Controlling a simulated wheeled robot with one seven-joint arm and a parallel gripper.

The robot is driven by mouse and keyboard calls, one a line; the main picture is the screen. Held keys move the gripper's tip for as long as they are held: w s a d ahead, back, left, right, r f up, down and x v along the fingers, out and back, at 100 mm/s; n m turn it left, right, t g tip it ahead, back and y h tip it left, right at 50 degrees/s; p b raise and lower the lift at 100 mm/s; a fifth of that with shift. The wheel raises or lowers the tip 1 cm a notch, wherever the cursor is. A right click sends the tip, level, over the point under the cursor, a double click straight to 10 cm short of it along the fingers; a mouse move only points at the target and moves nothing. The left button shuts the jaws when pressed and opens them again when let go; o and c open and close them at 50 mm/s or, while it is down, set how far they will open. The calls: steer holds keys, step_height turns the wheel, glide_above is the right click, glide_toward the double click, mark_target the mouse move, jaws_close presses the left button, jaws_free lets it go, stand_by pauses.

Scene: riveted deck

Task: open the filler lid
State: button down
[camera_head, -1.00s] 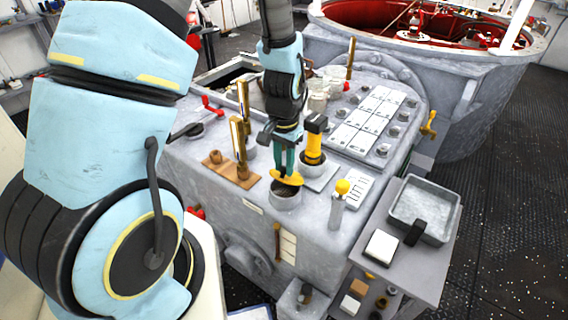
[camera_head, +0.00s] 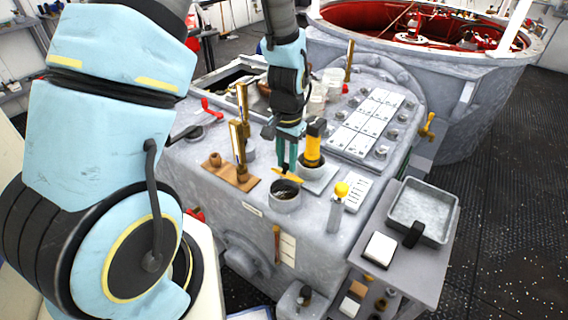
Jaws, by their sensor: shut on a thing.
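The filler neck (camera_head: 284,205) is a short grey round collar at the front of the grey machine's top. Its mouth is uncovered and shows a dark inside. The yellow filler lid (camera_head: 290,178) is raised at the back of the mouth, tilted up and seen nearly edge-on. My gripper (camera_head: 286,168), with green fingers pointing down, is shut on the lid just behind and above the neck. The fingertips partly hide the lid, and its hinge cannot be made out.
A yellow-and-black upright handle (camera_head: 313,145) stands close right of my gripper. Brass levers (camera_head: 240,150) on a wooden plate stand to the left. A yellow-knobbed lever (camera_head: 341,189) is front right. A side table (camera_head: 405,265) holds a grey tray (camera_head: 424,210).

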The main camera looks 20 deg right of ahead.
steer(key=w+d, duration=0.2)
steer(key=d, duration=0.1)
steer(key=shift+w+r, duration=0.25)
steer(key=shift+r, duration=0.15)
steer(key=shift+w+d+f+b, duration=0.15)
steer(key=shift+w+d+b, duration=0.1)
steer(key=shift+w+d, duration=0.4)
steer(key=shift+w+d+f+b, duration=0.2)
steer(key=shift+w+d, duration=0.2)
steer(key=shift+d, duration=0.35)
steer(key=c, duration=0.7)
jaws_free()
steer(key=shift+r, duration=0.1)
steer(key=shift+o, duration=0.2)
steer(key=shift+w, duration=0.1)
step_height(320, 180, up, 11)
steer(key=b, duration=0.2)
steer(key=shift+c, duration=0.2)
